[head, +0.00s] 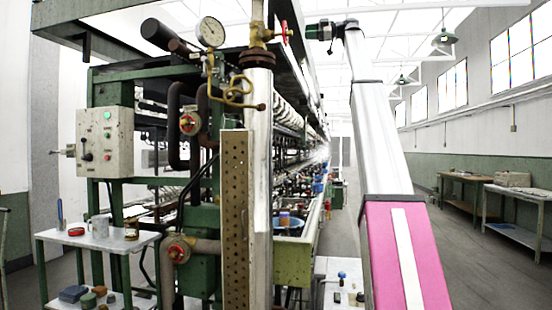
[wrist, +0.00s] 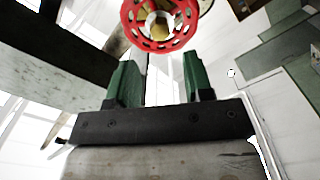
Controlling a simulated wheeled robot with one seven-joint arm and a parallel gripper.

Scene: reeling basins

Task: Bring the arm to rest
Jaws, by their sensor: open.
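My gripper (head: 309,31) is raised high at the end of my arm, at the top middle of the head view. In the wrist view its two green fingers (wrist: 159,65) stand apart with nothing held between them. A red handwheel (head: 285,32) on a brass valve (head: 260,35) is just left of the fingertips in the head view, with a small gap. In the wrist view the handwheel (wrist: 159,22) lies beyond the fingertips, at the top middle. My pink and white arm slants down to the lower right.
A pressure gauge (head: 211,32) and a vertical pipe (head: 258,170) stand left of my arm, before the long green reeling machine. A control box (head: 105,142) and a small table (head: 98,240) are at left. Benches (head: 462,182) line the right wall; the aisle floor (head: 455,245) is clear.

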